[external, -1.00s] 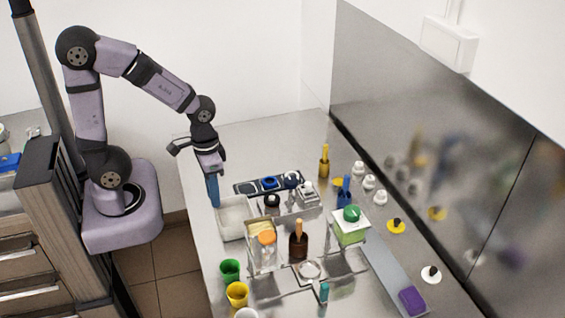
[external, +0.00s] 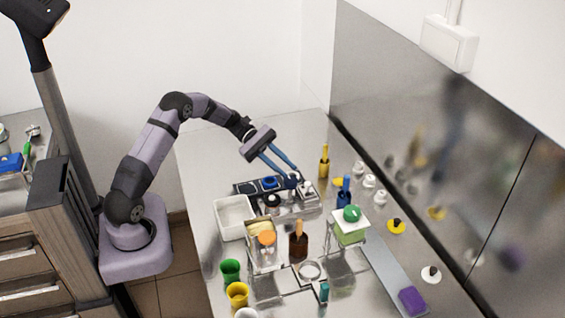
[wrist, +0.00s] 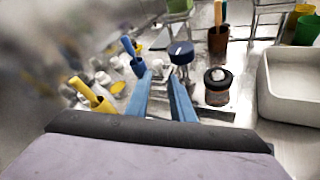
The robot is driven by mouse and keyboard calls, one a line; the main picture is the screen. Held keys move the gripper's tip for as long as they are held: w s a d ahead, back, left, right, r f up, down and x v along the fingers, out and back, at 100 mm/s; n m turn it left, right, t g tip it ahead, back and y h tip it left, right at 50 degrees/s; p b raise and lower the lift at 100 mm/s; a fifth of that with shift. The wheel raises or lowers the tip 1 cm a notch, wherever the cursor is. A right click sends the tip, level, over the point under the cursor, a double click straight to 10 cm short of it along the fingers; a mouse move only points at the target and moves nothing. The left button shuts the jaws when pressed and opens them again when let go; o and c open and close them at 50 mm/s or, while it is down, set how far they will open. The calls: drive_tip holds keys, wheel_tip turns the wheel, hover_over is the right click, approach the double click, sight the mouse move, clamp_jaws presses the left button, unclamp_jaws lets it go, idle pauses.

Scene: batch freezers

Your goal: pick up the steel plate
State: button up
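I cannot tell for certain which object is the steel plate. A flat, shiny metal piece (external: 291,285) lies on the worktop near the front middle, with a bright ring (external: 309,270) on it. A long grey strip (external: 385,268) lies at the right, with a purple block on its near end. In the wrist view the fingers (wrist: 160,75) are apart, with a small white item (wrist: 161,67) seen beyond the gap. Nothing shows held.
A white bin (external: 232,218) is at left. Clear stands and green and yellow cups (external: 237,294) crowd the front. The far back worktop is clear.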

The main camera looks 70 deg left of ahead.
sight(301, 187)
drive_tip(key=shift+w+a+f+n+t+h, duration=0.15)
drive_tip(key=shift+a+f+n+t+h, duration=0.2)
drive_tip(key=shift+n+h, duration=0.35)
drive_tip(key=shift+p+x, duration=0.85)
drive_tip(key=shift+x, duration=2.2)
drive_tip(key=shift+w+d+f, duration=0.15)
drive_tip(key=shift+w+d, duration=0.1)
drive_tip(key=shift+d, duration=0.3)
clamp_jaws()
